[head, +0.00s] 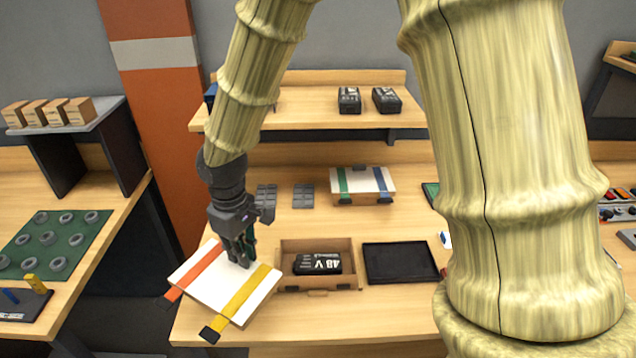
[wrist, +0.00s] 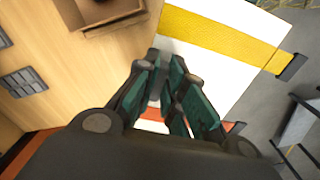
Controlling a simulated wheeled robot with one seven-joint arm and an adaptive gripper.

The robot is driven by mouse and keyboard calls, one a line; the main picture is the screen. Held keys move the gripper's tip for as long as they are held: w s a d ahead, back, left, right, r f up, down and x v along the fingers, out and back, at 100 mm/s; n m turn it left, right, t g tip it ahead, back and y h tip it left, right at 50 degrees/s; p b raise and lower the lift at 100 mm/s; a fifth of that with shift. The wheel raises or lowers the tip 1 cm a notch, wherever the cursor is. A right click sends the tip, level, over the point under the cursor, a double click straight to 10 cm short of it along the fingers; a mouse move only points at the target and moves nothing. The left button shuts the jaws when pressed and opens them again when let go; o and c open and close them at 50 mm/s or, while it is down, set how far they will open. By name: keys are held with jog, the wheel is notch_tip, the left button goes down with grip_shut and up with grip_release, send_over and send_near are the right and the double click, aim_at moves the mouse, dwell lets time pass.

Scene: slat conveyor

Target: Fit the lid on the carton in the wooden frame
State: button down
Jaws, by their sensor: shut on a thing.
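The lid (head: 220,286) is a white panel with an orange strap and a yellow strap whose dark ends hang past its edge. My gripper (head: 243,260) is shut on the lid near its upper middle and holds it tilted, left of the carton. In the wrist view my gripper's green-padded fingers (wrist: 167,85) close at the white lid (wrist: 225,75); the exact grip is partly hidden. The open brown carton (head: 316,245) sits on the bench with a black 48 V battery inside. Its corner shows in the wrist view (wrist: 95,24). I cannot clearly tell carton from frame.
A black tray (head: 400,262) lies right of the carton. A white-topped box with green and blue straps (head: 360,181) stands behind, beside grey pads (head: 303,195). A shelf (head: 310,107) with black batteries is at the back. The lid overhangs the bench's left edge.

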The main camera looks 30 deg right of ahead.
jog(key=w+d+r+n+p, duration=0.1)
jog(key=d+n+p, duration=0.3)
jog(key=d, duration=0.6)
jog(key=w+d+r+n+p, duration=0.15)
jog(key=d+p, duration=0.35)
jog(key=d, duration=0.6)
jog(key=shift+n, duration=0.35)
jog(key=shift+s+f+b, duration=0.15)
jog(key=shift+f+b, duration=0.7)
jog(key=shift+f, duration=0.05)
jog(key=shift+s+f+b, duration=0.2)
jog(key=shift+f+b, duration=0.7)
jog(key=shift+f, duration=0.05)
jog(key=shift+s+f+b, duration=0.15)
jog(key=shift+f+b, duration=0.7)
jog(key=shift+f, duration=0.05)
jog(key=shift+r+p, duration=0.1)
jog(key=shift+p, duration=0.25)
jog(key=shift+f, duration=0.25)
jog(key=shift+f+b, duration=0.6)
jog(key=shift+f, duration=0.55)
jog(key=shift+f+p, duration=0.55)
